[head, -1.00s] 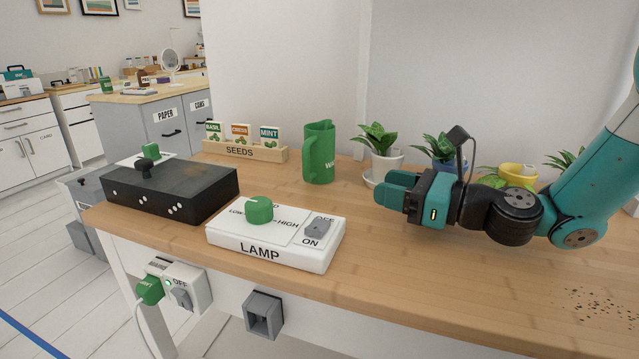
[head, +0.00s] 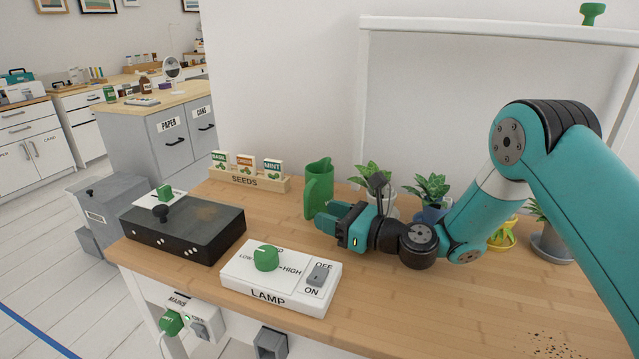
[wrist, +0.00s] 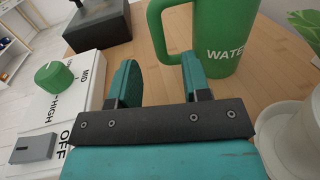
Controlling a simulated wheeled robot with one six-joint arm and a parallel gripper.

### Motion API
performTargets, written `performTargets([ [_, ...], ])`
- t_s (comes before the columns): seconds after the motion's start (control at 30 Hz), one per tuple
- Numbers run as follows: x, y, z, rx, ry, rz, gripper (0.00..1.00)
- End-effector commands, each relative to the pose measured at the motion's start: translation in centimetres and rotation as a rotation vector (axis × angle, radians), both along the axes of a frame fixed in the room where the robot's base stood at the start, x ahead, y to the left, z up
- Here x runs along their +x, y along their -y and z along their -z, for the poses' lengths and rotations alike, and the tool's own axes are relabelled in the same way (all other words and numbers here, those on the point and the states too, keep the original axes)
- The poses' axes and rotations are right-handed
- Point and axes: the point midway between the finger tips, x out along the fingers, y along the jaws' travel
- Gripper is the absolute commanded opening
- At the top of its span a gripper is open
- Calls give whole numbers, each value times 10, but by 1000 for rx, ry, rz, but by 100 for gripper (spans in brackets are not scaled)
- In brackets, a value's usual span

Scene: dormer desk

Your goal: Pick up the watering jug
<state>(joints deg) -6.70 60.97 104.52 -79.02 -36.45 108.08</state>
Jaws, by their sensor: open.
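The green watering jug (head: 318,186) stands upright on the wooden desk, in front of the white wall. Its handle and part of the white lettering "WATE" show in the wrist view, where the jug (wrist: 225,38) is just beyond the fingers. My gripper (head: 326,221) is at the jug's near right side, low over the desk. In the wrist view my gripper (wrist: 160,82) is open, with bare desk between its fingers. The jug's handle (wrist: 160,30) lies ahead of the gap between the fingertips. I cannot tell whether a finger touches the jug.
The white lamp control box (head: 282,277) and a black box (head: 185,232) stand at the desk's front left. A seed rack (head: 250,180) is behind them. A potted plant (head: 430,195) and others line the back right. The right front desk is mostly clear.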

Motion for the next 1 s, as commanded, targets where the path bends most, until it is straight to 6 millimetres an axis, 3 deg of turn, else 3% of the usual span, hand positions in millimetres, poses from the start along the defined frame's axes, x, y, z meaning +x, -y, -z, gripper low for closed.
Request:
performTargets([
  [0.17, 6, -11, 1, 1, 1, -2, 44],
  [0.43, 25, -45, 1, 0, 1, -1, 44],
  [0.73, 29, -51, 2, 1, -1, 1, 44],
  [0.77, 28, -51, 2, 1, -1, 1, 42],
  [0.93, 28, -51, 2, 0, -1, 1, 3],
  [1.0, 28, -51, 2, 0, -1, 1, 0],
])
